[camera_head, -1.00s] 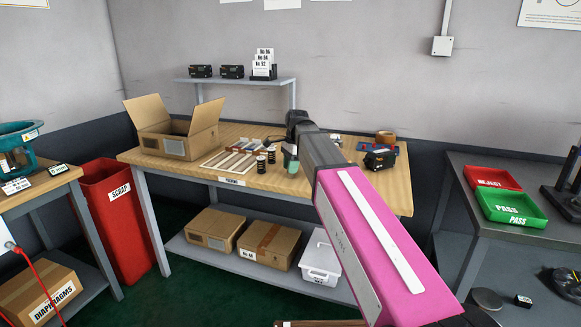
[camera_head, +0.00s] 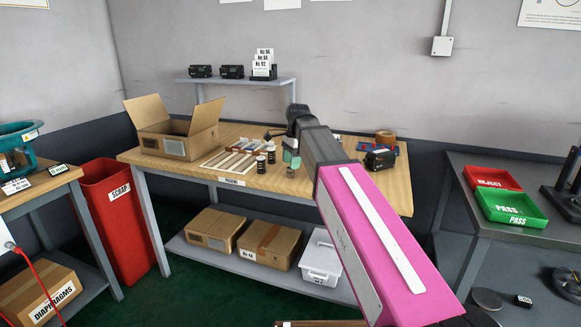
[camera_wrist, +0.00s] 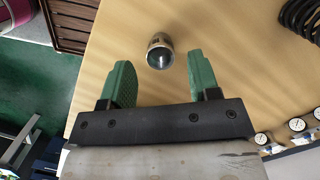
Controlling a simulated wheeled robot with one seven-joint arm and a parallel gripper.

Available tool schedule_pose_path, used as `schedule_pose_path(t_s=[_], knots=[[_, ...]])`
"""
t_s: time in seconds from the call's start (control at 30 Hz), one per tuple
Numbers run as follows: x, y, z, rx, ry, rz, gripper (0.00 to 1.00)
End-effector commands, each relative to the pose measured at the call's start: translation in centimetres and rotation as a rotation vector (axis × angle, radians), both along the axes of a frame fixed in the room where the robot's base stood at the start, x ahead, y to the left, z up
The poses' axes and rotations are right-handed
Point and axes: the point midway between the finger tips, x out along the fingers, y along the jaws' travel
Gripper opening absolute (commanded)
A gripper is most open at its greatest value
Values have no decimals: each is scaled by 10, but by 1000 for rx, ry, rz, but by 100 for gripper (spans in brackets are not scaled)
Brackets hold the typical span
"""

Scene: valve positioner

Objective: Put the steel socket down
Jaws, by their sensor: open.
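The steel socket (camera_head: 291,173) stands on the wooden packing bench (camera_head: 330,195), near its front edge. In the wrist view the socket (camera_wrist: 160,50) is a short, shiny metal cylinder with a dark round end towards the camera. My gripper (camera_head: 291,158) is just above the socket, with a small gap showing between them. In the wrist view the green fingers of my gripper (camera_wrist: 159,70) are spread wide, one on each side of the socket. Neither finger touches it, and nothing is between the pads.
An open cardboard box (camera_head: 175,140) stands further left. A black coil (camera_wrist: 302,18) shows in the wrist view.

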Motion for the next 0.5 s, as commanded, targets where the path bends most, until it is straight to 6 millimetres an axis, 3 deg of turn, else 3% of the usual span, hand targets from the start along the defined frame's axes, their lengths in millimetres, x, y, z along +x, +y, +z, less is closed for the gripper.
schedule_pose_path(t_s=[0.3,0.5], knots=[[5,-8,59,1,-2,0,56],[6,-11,85,0,0,0,56]])
